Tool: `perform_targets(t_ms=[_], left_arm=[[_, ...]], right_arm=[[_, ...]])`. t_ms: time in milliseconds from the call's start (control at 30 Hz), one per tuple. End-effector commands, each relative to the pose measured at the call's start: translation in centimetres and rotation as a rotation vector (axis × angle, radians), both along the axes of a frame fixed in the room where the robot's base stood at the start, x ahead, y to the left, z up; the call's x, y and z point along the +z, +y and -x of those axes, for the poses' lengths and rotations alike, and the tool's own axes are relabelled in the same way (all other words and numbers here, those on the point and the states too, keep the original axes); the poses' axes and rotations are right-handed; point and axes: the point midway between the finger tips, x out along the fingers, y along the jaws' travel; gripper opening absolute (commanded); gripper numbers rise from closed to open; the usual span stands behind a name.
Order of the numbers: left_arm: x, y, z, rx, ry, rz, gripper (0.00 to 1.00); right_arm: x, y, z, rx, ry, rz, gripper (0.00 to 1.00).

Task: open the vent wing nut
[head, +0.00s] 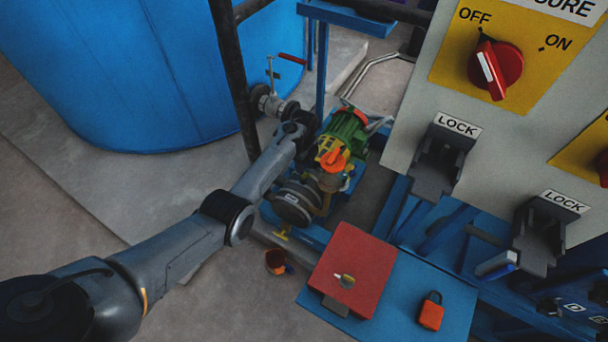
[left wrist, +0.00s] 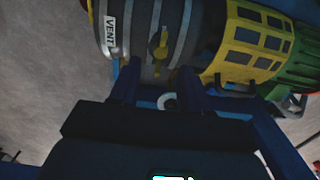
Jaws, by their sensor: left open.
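The vent wing nut (left wrist: 158,45) is small and yellow, on a grey banded drum (left wrist: 130,30) with a white VENT label (left wrist: 110,30). My left gripper (left wrist: 157,78) is open, its two dark fingers pointing at the drum. In the left wrist view the wing nut shows between and just beyond the fingertips; I cannot tell whether they touch it. In the head view a grey drum (head: 293,205) with a small white label sits beside the pump, below my left wrist. My left fingertips are not clear there. My right gripper is in neither view.
A green motor (head: 348,128) with a yellow cage adjoins the drum. A pipe valve with a red lever (head: 292,58) stands behind. A red box (head: 347,270) and an orange padlock (head: 431,312) are on a blue plate. A control panel (head: 540,110) stands right.

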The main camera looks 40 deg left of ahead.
Motion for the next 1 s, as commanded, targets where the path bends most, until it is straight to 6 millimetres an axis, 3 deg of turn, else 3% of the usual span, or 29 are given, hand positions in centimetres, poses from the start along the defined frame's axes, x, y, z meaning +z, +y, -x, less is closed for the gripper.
perform_targets(t_ms=[33,100,300,767,800,1000], left_arm=[[-1.4,0.0,0.0,-0.001,0.001,0.000,0.47],[-2.5,0.0,0.0,0.000,0.001,0.000,0.47],[-4.5,0.0,0.0,0.000,0.000,0.000,0.47],[-5.3,0.0,0.0,0.000,-0.001,-0.001,0.47],[-5.3,0.0,0.0,0.000,-0.001,-0.001,0.45],[-5.3,0.0,0.0,0.000,-0.001,-0.001,0.15]], right_arm=[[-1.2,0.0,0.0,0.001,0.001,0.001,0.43],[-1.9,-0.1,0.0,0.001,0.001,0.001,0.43],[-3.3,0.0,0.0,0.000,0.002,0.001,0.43],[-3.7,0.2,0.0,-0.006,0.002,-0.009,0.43],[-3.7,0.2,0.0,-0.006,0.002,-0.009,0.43],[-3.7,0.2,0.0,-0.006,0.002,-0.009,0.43]])
